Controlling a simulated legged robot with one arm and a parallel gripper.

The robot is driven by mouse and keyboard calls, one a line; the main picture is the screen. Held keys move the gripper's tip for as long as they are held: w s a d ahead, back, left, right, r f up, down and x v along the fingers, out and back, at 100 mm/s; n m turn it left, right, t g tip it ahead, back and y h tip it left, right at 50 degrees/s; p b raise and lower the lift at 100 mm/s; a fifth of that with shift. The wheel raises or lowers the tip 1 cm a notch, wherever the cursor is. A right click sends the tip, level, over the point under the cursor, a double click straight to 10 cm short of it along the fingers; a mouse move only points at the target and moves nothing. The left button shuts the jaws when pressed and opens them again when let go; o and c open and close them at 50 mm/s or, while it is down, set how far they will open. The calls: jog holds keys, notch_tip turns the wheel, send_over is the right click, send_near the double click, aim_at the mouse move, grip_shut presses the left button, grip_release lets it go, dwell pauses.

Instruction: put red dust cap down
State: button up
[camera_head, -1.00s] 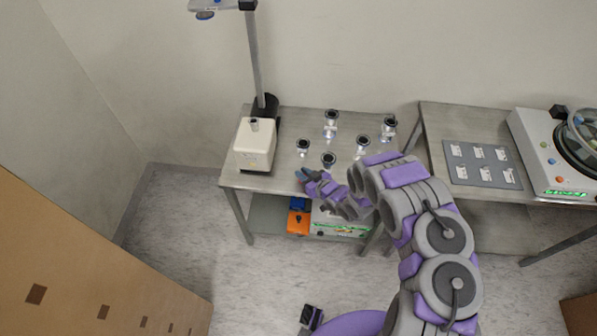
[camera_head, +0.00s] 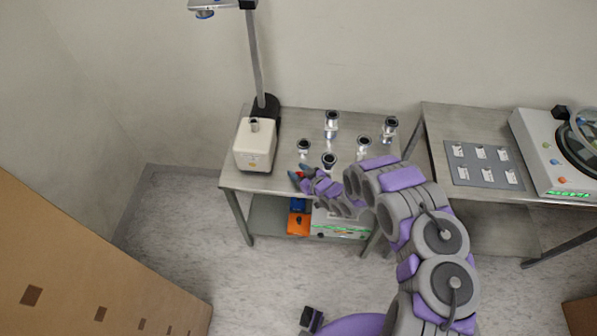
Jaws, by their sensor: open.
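My gripper (camera_head: 298,172) is open at the front left part of the left steel table, its fingertips low over or at the tabletop. A very small reddish patch (camera_head: 292,174) shows at the left fingertip. It may be the red dust cap, but it is too small to tell whether it lies on the table or touches a finger. Several metal flanged fittings with dark tops stand upright on the left table (camera_head: 290,120). One fitting (camera_head: 329,161) is just right of my gripper.
A white pump-like box (camera_head: 255,145) and a tall post stand on the table's left end. Below are an orange box (camera_head: 298,224) and a device with a green display. A grey card panel (camera_head: 482,166) and a white machine (camera_head: 548,155) are on the right table.

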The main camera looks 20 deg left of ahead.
jog(key=p+v, duration=0.2)
jog(key=v, duration=0.9)
jog(key=shift+w+r, duration=0.1)
jog(key=shift+s+d+r, duration=0.1)
jog(key=shift+s+d, duration=0.25)
jog(key=shift+d, duration=0.05)
